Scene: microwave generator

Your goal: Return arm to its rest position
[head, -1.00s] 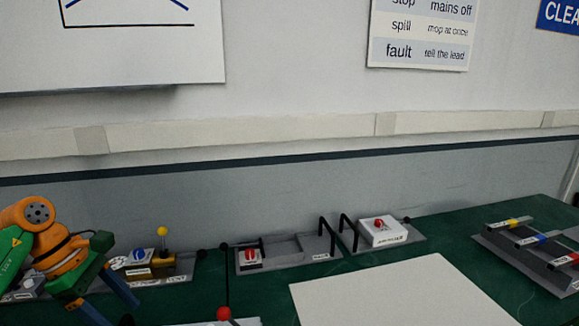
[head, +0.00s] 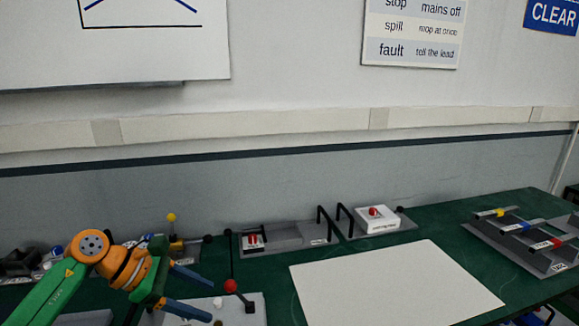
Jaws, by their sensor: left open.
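My left arm comes in from the lower left, with green and orange links. Its gripper (head: 203,291) is open, with two blue fingers pointing right and slightly down. Nothing shows between the fingers. It hangs over the left part of the green bench (head: 273,275), above a pale panel (head: 257,312) and left of a lever with a red knob (head: 231,286). My right gripper is not in view.
A large white sheet (head: 390,285) lies mid-bench. Behind it stand a grey tray with a red button (head: 253,240) and a white box with a red button (head: 377,220). A yellow-knobbed lever (head: 171,218) stands behind my gripper. A rack of coloured bars (head: 525,235) is at right.

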